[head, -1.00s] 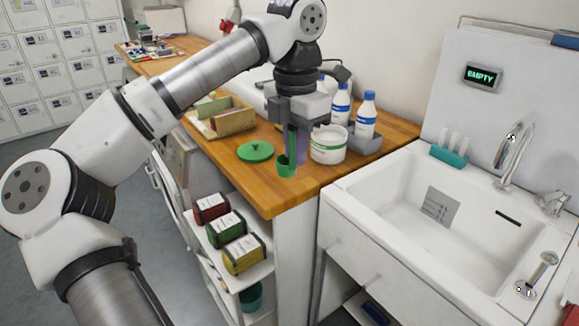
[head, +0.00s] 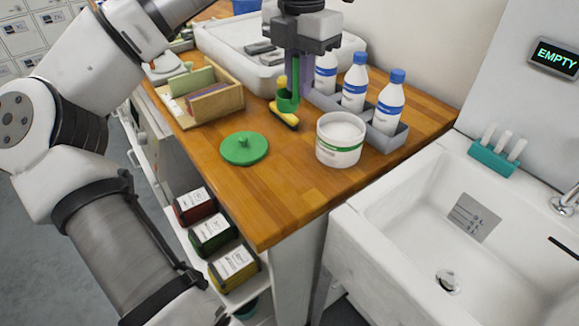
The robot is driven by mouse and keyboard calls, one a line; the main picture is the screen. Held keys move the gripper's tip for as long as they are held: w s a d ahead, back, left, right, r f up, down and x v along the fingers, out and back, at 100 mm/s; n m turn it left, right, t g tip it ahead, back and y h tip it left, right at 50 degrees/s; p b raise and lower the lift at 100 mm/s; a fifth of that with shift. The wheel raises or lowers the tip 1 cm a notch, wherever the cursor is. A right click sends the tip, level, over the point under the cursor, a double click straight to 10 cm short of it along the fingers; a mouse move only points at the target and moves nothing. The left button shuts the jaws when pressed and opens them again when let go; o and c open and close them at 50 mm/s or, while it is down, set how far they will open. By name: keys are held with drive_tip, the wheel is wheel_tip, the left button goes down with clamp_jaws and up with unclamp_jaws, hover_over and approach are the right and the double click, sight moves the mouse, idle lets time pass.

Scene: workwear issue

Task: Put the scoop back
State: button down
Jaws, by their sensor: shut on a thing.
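My gripper (head: 299,68) points down over the counter and is shut on the upright handle of the green scoop (head: 287,103). The scoop's cup hangs at the bottom, left of the white tub and in front of a yellow tool. I cannot tell how far it is above the wood. The white tub (head: 339,149) with a green band stands open, with pale contents showing at its top.
The yellow tool with a dark base (head: 285,119) stands behind the scoop. A grey caddy (head: 388,140) holds white bottles with blue caps (head: 354,84). A wooden organiser (head: 216,103) is at left, a white basin (head: 221,49) behind. The counter's front (head: 275,205) is bare.

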wheel_tip(320, 180, down, 19)
drive_tip(key=p, duration=0.3)
drive_tip(key=shift+s+r, duration=0.15)
drive_tip(key=shift+r, duration=0.05)
drive_tip(key=shift+f, duration=0.5)
drive_tip(key=shift+f, duration=0.1)
drive_tip(key=shift+f, duration=0.1)
drive_tip(key=c, duration=1.4)
unclamp_jaws()
drive_tip(key=shift+c, duration=0.2)
drive_tip(key=shift+r+p, duration=0.3)
wheel_tip(320, 180, up, 12)
drive_tip(key=b, duration=0.2)
